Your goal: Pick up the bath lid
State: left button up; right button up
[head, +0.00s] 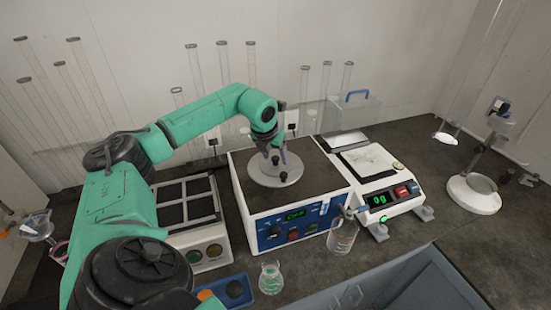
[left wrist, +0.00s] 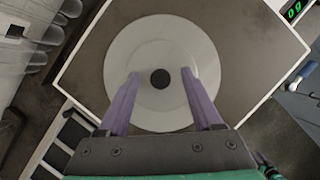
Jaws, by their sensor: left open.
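The bath lid (head: 262,175) is a round light grey disc lying flat on the brown top of the blue-fronted bath (head: 296,232). In the left wrist view the lid (left wrist: 160,45) shows nearly whole, with a black round knob (left wrist: 160,78) at its middle. My left gripper (left wrist: 160,82) is open, its two purple fingers apart on either side of the knob, with nothing held. In the head view the left gripper (head: 279,154) is over the lid and hides part of it; contact cannot be told. My right gripper is not in view.
A balance (head: 385,192) reading 0 g stands right of the bath. A beaker (head: 342,236) and a small flask (head: 271,278) stand in front. A block with dark square panels (head: 187,207) is at the left. Tall glass tubes stand along the back wall. The dark bench at right is partly clear.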

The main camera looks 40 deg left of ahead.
pick_arm(q)
jog(key=shift+s+d, duration=0.1)
jog(key=shift+d, duration=0.05)
grip_shut()
